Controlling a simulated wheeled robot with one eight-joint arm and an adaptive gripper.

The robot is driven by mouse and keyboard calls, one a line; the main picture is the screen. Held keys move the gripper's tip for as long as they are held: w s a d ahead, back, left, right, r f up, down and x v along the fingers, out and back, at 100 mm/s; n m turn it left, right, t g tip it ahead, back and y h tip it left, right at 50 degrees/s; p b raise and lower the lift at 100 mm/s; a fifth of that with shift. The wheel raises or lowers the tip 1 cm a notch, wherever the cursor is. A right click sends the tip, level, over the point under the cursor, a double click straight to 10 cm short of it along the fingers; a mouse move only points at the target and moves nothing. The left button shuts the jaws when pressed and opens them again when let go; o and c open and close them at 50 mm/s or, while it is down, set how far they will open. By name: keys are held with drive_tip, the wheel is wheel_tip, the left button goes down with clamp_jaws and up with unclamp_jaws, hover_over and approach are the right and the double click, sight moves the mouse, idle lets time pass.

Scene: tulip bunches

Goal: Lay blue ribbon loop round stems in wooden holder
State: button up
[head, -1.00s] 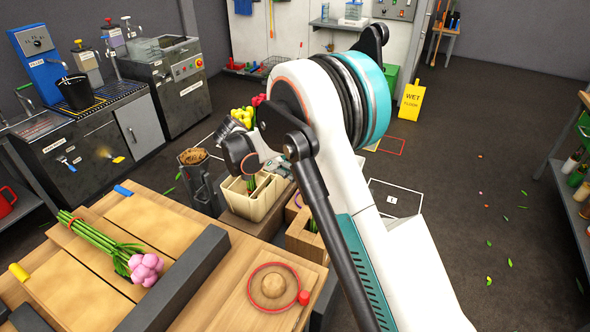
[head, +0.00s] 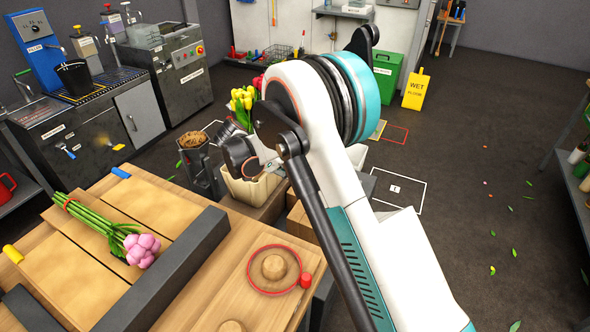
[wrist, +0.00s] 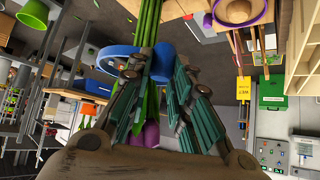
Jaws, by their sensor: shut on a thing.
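In the wrist view my gripper (wrist: 160,75) is closed on the small blue tab of the blue ribbon loop (wrist: 118,60). The loop sticks out to the left of the fingers. A bundle of green stems (wrist: 150,22) runs down beside the loop and behind the fingers to a purple bloom (wrist: 150,134). I cannot tell whether the loop is around the stems or only beside them. In the head view my arm hides the fingers, the blue loop and most of the wooden holder (head: 299,222).
A red loop (head: 250,277) lies round a peg on the table. A pink tulip bunch (head: 141,249) lies left of a dark bar (head: 175,270). A cream bucket (head: 243,190) with yellow tulips (head: 243,98) stands behind. A purple loop (wrist: 262,12) shows in the wrist view.

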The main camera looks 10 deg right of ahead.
wheel_tip(320, 180, down, 12)
drive_tip(key=a, duration=0.1)
drive_tip(key=shift+s+a+r, duration=0.2)
drive_tip(key=shift+s+a, duration=0.1)
drive_tip(key=shift+s, duration=0.15)
idle(0.8)
drive_tip(key=o, duration=0.9)
drive_tip(key=shift+a, duration=0.1)
drive_tip(key=v, duration=1.2)
drive_tip(key=shift+s, duration=0.1)
